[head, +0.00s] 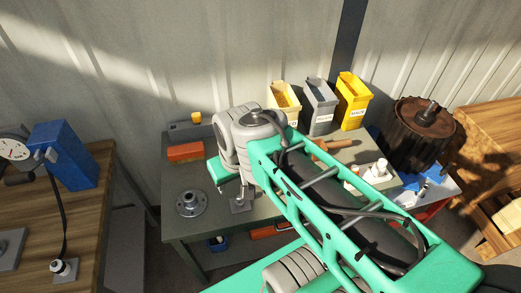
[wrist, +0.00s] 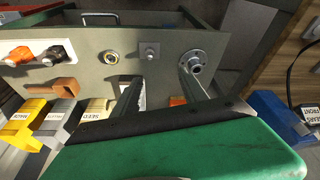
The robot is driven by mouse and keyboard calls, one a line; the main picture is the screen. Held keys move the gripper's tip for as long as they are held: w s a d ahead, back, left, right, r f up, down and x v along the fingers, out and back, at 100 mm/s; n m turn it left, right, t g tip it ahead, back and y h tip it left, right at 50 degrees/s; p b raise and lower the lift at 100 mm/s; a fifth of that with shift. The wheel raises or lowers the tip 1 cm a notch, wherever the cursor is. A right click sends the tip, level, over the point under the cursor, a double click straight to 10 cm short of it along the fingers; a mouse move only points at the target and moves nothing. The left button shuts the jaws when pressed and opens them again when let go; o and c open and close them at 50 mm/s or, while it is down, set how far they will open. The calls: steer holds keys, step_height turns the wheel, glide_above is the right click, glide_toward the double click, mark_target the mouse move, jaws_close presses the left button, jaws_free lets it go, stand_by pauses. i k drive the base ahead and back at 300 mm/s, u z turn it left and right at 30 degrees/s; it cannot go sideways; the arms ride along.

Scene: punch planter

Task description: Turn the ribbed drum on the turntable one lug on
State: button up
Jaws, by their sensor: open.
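The ribbed drum (head: 420,138) is dark rusty brown with a shaft standing up from its top. It is at the right of the head view, beyond my arm, and does not show in the wrist view. The turntable beneath it cannot be made out. My gripper (wrist: 157,88) is open and empty in the wrist view, its two fingers apart above the grey-green bench (wrist: 225,55). In the head view my arm mostly hides the gripper. It is over the bench, well left of the drum and not touching it.
A round metal flange (head: 190,203), a small plate with a stud (head: 241,204) and an orange block (head: 185,152) are on the bench. Several bins, including a grey one (head: 320,107), stand at its back.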

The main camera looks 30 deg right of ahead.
mark_target(417, 130)
steer(key=u, duration=0.6)
steer(key=k, duration=0.1)
steer(key=z, duration=2.55)
steer(key=k, duration=1.3)
steer(key=z, duration=0.1)
steer(key=i, duration=0.6)
steer(key=z, duration=0.75)
steer(key=i, duration=0.9)
steer(key=u, duration=0.2)
